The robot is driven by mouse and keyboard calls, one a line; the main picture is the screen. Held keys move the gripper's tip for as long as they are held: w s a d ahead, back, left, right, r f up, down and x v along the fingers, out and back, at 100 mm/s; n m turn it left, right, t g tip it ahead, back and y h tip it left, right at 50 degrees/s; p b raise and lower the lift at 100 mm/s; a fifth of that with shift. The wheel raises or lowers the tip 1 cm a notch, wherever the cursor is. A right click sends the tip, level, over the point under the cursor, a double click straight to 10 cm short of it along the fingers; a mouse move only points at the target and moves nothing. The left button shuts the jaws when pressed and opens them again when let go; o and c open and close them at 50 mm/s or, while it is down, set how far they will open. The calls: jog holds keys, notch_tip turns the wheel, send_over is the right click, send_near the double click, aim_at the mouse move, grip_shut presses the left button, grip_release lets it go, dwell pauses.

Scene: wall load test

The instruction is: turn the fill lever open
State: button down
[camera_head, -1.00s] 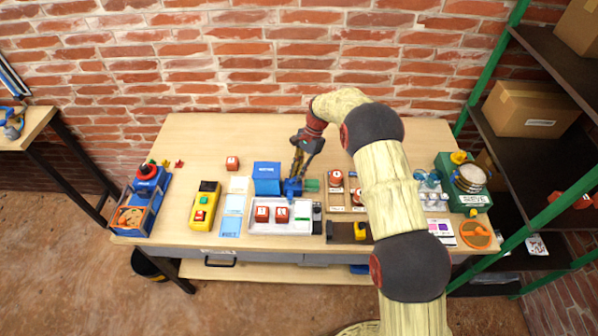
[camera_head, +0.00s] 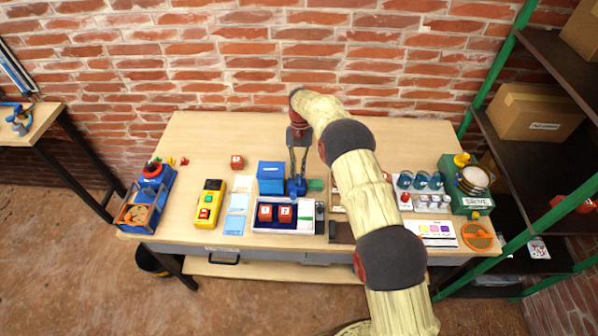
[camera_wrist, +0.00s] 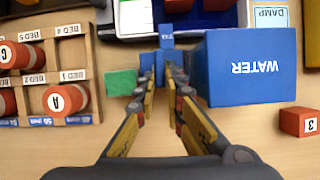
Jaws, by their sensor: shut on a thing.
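A blue box marked WATER (camera_head: 270,178) stands at the middle of the bench; it is large in the wrist view (camera_wrist: 248,75). Beside it is a small blue fitting (camera_head: 300,188) with a blue lever-like piece (camera_wrist: 166,38) bearing a small label. My gripper (camera_head: 297,178) points down just right of the box. In the wrist view my gripper's fingertips (camera_wrist: 165,84) are closed in on the blue fitting, which they partly hide. The exact grip on the lever is hard to make out. A green block (camera_wrist: 122,83) lies beside the fitting.
A white tray with red numbered blocks (camera_head: 284,228) lies in front of the fitting. A rack with lettered red cylinders (camera_wrist: 66,97) is close by. A red block (camera_wrist: 298,122) sits beyond the box.

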jog(key=shift+a+n, duration=0.1)
jog(key=shift+n, duration=0.2)
jog(key=c, duration=2)
grip_release()
jog(key=shift+o, duration=0.6)
jog(key=v, duration=1.2)
jog(key=shift+a, duration=0.15)
